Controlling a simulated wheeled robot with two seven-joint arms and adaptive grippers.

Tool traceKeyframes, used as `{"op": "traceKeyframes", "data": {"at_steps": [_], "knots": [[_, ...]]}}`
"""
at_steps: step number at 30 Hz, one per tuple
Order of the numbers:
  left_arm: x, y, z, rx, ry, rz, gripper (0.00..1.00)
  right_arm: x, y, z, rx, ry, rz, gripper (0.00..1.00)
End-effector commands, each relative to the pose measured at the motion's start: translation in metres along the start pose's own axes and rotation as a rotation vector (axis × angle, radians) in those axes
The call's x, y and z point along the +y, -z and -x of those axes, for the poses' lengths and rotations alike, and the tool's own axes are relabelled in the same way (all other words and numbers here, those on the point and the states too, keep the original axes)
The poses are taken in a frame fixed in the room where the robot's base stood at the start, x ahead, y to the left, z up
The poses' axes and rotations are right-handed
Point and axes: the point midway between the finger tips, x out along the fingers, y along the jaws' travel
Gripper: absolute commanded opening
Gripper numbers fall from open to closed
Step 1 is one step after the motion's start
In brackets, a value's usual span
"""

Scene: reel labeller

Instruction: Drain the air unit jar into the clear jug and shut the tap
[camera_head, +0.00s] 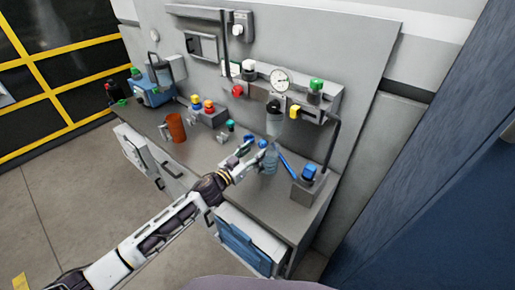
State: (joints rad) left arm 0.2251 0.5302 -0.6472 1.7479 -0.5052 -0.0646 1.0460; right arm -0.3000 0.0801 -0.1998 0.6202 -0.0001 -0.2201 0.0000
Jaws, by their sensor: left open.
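The air unit (262,72) is fixed to the grey back panel, with a round gauge and a clear-grey jar (274,122) hanging below it. A pale, bluish see-through vessel, seemingly the clear jug (270,163), stands on the bench below the jar. My left gripper (256,151) is open beside the jug, on its left. Whether its fingers touch the jug is too small to tell. A small blue part (262,143) shows at the fingers, below the jar; I cannot tell if it is the tap. My right gripper is not in view.
An orange-brown cup (176,128) and a box with yellow and red buttons (208,112) stand left on the bench. A blue-topped block (308,178) stands right of the jug, near a slanted blue strip (287,165). An open drawer (250,243) juts out in front.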

Motion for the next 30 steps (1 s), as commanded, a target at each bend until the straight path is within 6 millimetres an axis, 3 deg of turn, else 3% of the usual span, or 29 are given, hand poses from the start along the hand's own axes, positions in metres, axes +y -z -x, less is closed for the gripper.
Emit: {"op": "traceKeyframes", "data": {"at_steps": [10,23,30], "knots": [[0.000,0.001,-0.027,0.001,0.000,0.000,0.50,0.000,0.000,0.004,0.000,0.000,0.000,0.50],[0.000,0.000,-0.032,0.001,0.000,0.000,0.50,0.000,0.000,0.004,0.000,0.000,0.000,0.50],[0.000,0.001,-0.031,0.001,0.000,0.000,0.23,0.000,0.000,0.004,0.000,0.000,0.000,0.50]]}}
